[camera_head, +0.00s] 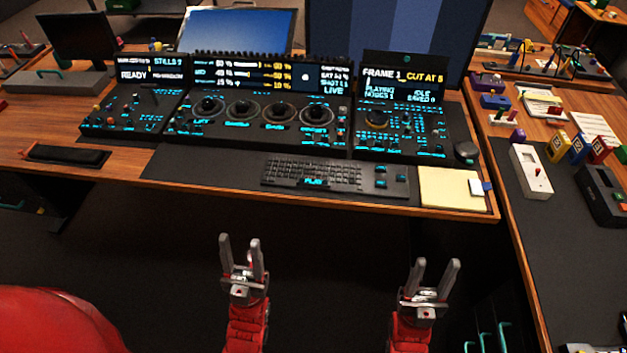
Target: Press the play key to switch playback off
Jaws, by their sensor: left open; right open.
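A dark keyboard (290,175) lies near the front edge of the desk, with a cyan-lit key (313,182) in its bottom row whose label looks like PLAY. Behind it stands the trackball panel (258,130) with several round trackballs. The right-hand panel's screen (404,84) reads FRAME 1, CUT AT 5 and PLAYING. My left gripper (240,243) is open and empty, in front of the desk and below its edge in the picture. My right gripper (434,272) is open and empty, further right, also in front of the desk. Neither touches anything.
A yellow notepad (449,188) lies right of the keyboard, with a dark mouse (466,151) behind it. A black wrist rest (66,155) lies at left. A side desk (549,220) on the right holds several small devices. The space between my grippers and the desk edge is clear.

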